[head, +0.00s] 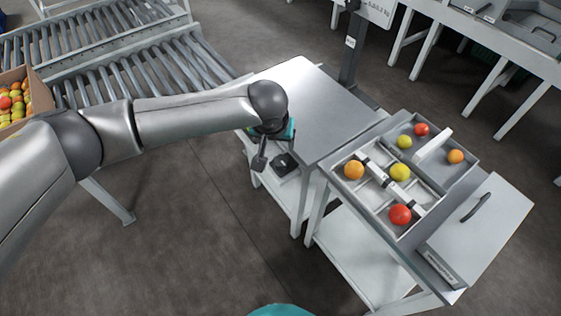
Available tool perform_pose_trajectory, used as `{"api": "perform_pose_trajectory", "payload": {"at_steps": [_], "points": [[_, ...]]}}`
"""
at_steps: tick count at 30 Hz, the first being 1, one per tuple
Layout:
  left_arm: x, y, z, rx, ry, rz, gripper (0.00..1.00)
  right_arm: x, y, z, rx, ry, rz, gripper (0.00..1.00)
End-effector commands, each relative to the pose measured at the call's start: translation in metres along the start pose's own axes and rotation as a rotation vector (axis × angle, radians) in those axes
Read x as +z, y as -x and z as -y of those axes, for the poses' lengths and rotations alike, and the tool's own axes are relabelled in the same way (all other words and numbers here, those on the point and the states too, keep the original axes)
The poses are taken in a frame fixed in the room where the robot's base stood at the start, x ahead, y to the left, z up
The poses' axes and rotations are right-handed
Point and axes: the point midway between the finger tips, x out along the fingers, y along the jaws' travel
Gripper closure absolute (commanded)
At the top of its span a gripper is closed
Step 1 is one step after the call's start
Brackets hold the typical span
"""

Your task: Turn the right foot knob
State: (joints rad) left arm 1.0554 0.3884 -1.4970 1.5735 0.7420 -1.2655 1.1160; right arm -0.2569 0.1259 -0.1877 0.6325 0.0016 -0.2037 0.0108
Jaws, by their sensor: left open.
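I cannot make out the right foot knob in the head view; it may be hidden or too small to tell. My left gripper (272,162) points downward at the left front edge of the grey metal-topped table (318,100). Its two dark fingers are apart, with nothing seen between them. Its wrist and my arm cover part of the table's left edge. A weighing display (378,8) on a dark post (351,52) stands behind the table. My right gripper is not in view.
A sorting tray (341,173) with several tomatoes and a grey panel with a dark handle (475,207) stand at the right. Roller conveyors (150,75) and a cardboard box (38,92) of tomatoes are at the left. Open floor lies at the lower left.

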Motion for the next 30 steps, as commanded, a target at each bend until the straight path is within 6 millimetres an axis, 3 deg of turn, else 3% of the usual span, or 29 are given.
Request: {"api": "perform_pose_trajectory", "payload": {"at_steps": [1,8,14,17,19,30], "points": [[0.002,-0.007,0.000,0.001,0.000,-0.002,0.28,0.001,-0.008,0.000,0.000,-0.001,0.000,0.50],[0.003,-0.020,0.000,0.001,0.001,-0.003,0.28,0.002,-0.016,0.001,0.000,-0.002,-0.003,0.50],[0.003,-0.053,0.000,0.000,-0.001,-0.004,0.28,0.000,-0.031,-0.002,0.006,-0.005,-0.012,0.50],[0.003,-0.067,0.000,0.000,0.000,-0.004,0.28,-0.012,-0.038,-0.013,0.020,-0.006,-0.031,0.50],[0.003,-0.072,0.000,0.001,0.000,-0.004,0.28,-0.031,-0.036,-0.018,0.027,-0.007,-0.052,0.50],[0.002,-0.102,-0.001,0.002,-0.001,-0.004,0.28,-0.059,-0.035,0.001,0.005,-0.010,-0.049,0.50]]}}
